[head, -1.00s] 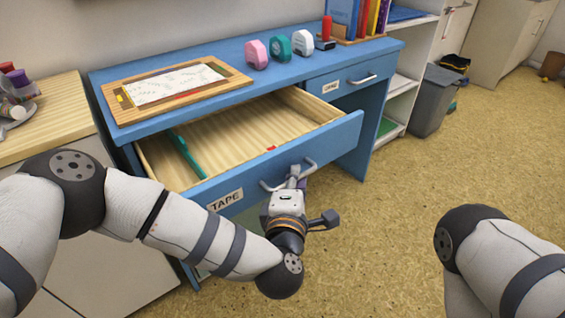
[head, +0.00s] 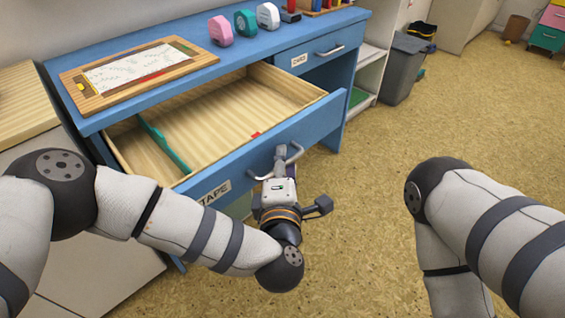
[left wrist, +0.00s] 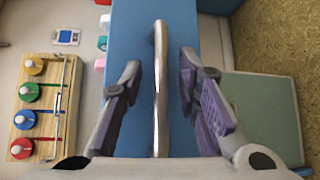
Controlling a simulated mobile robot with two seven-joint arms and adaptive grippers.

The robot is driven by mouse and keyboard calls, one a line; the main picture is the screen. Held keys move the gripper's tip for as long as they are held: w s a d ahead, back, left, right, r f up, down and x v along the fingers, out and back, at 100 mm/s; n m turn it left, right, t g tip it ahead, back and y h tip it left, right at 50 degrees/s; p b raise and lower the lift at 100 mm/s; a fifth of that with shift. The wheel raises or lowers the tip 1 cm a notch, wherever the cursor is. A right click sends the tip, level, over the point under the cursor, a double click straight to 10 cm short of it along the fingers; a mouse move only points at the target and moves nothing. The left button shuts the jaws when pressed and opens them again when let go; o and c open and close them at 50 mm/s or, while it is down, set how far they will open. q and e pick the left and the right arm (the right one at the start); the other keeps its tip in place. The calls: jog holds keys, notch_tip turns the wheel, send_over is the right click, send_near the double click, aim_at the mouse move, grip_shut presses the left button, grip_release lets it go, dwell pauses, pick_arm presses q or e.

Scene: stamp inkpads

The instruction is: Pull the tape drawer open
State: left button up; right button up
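The tape drawer stands well out of the blue desk, its blue front (head: 305,130) carrying a TAPE label (head: 213,193). Inside are a pale wooden bottom, a green strip and a small red piece. Its metal bar handle (head: 290,160) is also in the left wrist view (left wrist: 161,100). My left gripper (head: 281,160) is at this handle. In the left wrist view its purple-padded fingers (left wrist: 160,85) are apart, one on each side of the bar, with gaps visible. My right arm shows at the right in the head view; its gripper is out of view.
The desk top (head: 200,62) bears a framed board (head: 130,72) and pink, green and white dispensers. A closed card drawer (head: 318,50) is to the right. A grey bin (head: 402,70) stands farther right. The floor in front is clear.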

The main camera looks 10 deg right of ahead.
pick_arm(q)
jog(key=shift+s, duration=0.1)
jog(key=v, duration=1.2)
jog(key=s+a+f+m+g+h+p, duration=0.2)
jog(key=s+a+f+m+g+p, duration=0.35)
jog(key=s+f+m+g, duration=0.5)
jog(key=s+a+m+g+y+p, duration=0.3)
jog(key=s+a+m+g, duration=0.4)
jog(key=s+a, duration=1.4)
jog(key=s+g+y, duration=0.1)
jog(key=s, duration=0.2)
jog(key=shift+r+y+p, duration=0.3)
jog(key=shift+r+y, duration=0.1)
pick_arm(e)
jog(key=w+r+t, duration=0.3)
jog(key=w+r, duration=0.5)
jog(key=r, duration=0.2)
jog(key=shift+w, duration=0.3)
